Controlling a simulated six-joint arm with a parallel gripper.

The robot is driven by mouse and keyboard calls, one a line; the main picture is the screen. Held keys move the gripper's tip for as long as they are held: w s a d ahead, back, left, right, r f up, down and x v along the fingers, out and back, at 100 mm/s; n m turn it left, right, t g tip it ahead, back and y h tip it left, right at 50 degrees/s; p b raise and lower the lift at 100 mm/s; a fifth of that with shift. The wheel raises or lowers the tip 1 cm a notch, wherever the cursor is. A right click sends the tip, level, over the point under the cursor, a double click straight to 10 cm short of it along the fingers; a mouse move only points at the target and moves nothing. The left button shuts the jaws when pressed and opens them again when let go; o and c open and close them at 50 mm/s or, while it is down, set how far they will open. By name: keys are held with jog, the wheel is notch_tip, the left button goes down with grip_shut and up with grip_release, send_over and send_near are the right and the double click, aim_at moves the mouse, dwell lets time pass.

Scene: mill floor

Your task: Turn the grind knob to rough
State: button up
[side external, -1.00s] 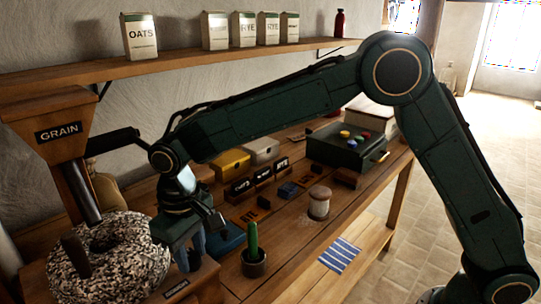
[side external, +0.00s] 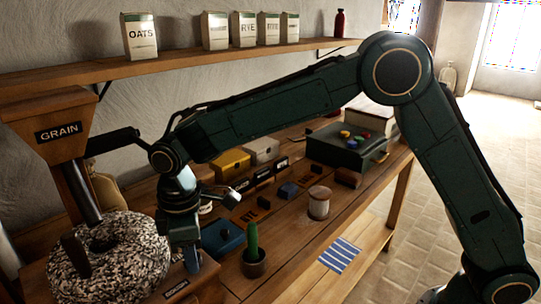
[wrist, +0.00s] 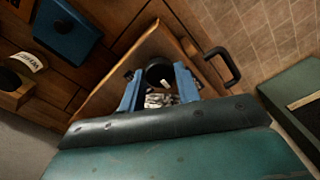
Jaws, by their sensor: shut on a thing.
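The grind knob (wrist: 160,72) is a round black knob with a small white mark, seen in the wrist view between the blue fingers of my gripper (wrist: 159,84). My gripper is shut on the knob, with one finger on each side. In the side view my gripper (side external: 192,262) points down beside the speckled millstone (side external: 135,262), and the knob is hidden there. A small dark label (side external: 177,288) sits on the wooden mill base in front of it; its word is too small to read surely.
A wooden GRAIN hopper (side external: 45,125) stands above the stone. A blue box (side external: 222,238) and a potted cactus (side external: 252,255) are close to the right of my gripper. A spool (side external: 319,203) and a green case (side external: 345,148) stand farther along the bench. A black handle (wrist: 224,66) shows in the wrist view.

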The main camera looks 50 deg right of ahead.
dwell(0.4)
jog(key=o, duration=1)
jog(key=shift+c, duration=0.2)
jog(key=shift+r, duration=0.15)
notch_tip(320, 180, up, 14)
jog(key=shift+f, duration=0.2)
